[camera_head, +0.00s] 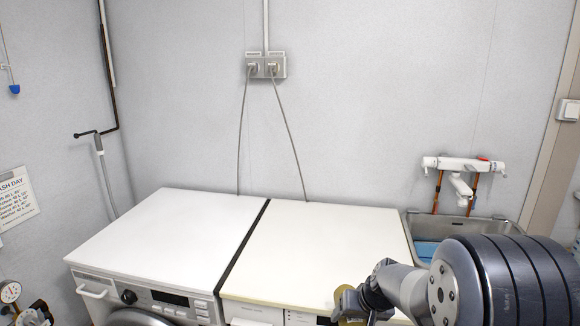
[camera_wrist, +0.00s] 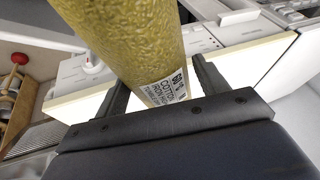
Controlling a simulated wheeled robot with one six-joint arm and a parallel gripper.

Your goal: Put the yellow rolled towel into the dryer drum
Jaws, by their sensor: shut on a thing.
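The yellow rolled towel (camera_wrist: 135,45) fills the middle of the wrist view, with a white printed care label near my gripper (camera_wrist: 162,90). One finger is on each side of the towel, and the jaws are shut on it. In the head view my gripper (camera_head: 358,304) is at the bottom, by the front edge of the right machine (camera_head: 325,245). Only a small yellow end of the towel (camera_head: 343,300) shows there. The left machine (camera_head: 170,225) has a dark display and the top of a round door. I see no drum opening and cannot tell which machine is the dryer.
Both machine tops are bare. A sink (camera_head: 480,222) with blue contents and a white wall tap (camera_head: 462,165) is at the right. Cables hang from a wall socket (camera_head: 266,67). A red-topped item (camera_wrist: 19,58) stands at the wrist view's left.

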